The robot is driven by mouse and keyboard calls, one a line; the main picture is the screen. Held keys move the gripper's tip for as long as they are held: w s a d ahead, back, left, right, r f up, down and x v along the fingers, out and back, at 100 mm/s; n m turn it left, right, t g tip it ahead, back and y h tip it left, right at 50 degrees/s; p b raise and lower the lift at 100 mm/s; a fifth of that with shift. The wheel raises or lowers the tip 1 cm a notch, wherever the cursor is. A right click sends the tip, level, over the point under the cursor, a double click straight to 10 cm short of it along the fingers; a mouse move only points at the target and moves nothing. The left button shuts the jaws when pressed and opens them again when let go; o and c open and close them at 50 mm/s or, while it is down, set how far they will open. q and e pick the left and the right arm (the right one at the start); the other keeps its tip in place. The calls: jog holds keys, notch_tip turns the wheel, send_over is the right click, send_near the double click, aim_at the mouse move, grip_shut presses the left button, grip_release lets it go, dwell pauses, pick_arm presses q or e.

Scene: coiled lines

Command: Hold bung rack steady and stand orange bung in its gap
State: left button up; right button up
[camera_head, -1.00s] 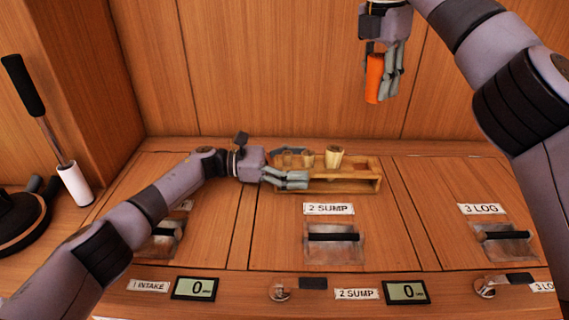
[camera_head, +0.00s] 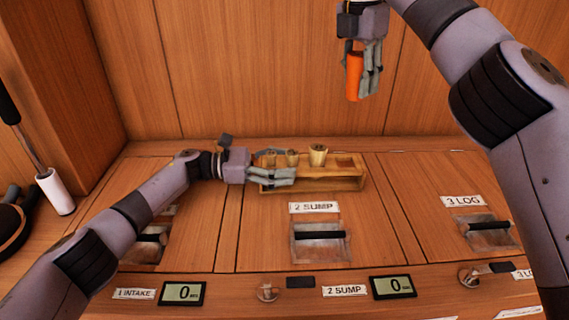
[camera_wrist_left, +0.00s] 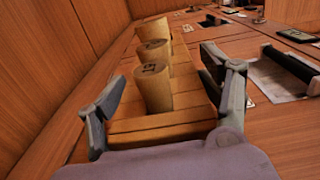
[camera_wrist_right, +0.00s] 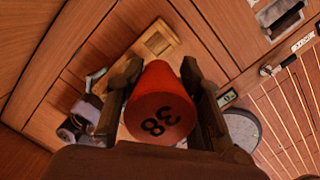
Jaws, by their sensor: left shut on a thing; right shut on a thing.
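The wooden bung rack (camera_head: 335,184) lies on the worktop against the back wall, with three pale tan bungs standing in its left part and a dark empty gap (camera_head: 345,162) towards its right end. My left gripper (camera_head: 290,178) is shut on the rack's left end; the left wrist view shows its fingers either side of the rack (camera_wrist_left: 130,125) and the nearest tan bung (camera_wrist_left: 154,90). My right gripper (camera_head: 362,92) is shut on the orange bung (camera_head: 354,76), high above the worktop. The right wrist view shows "38" on the orange bung's end (camera_wrist_right: 158,115).
Labelled hatches with recessed handles (camera_head: 320,238) lie in front of the rack. Small displays (camera_head: 393,286) and latches line the front edge. The worktop right of the rack is clear.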

dwell(0.4)
notch_tip(320, 180, down, 15)
jog(key=n, duration=0.6)
jog(key=shift+y, duration=0.3)
jog(key=shift+d+f, duration=0.1)
jog(key=shift+f, duration=1.25)
dwell(2.0)
jog(key=shift+w+r, duration=0.1)
jog(key=shift+r, duration=0.3)
dwell(2.3)
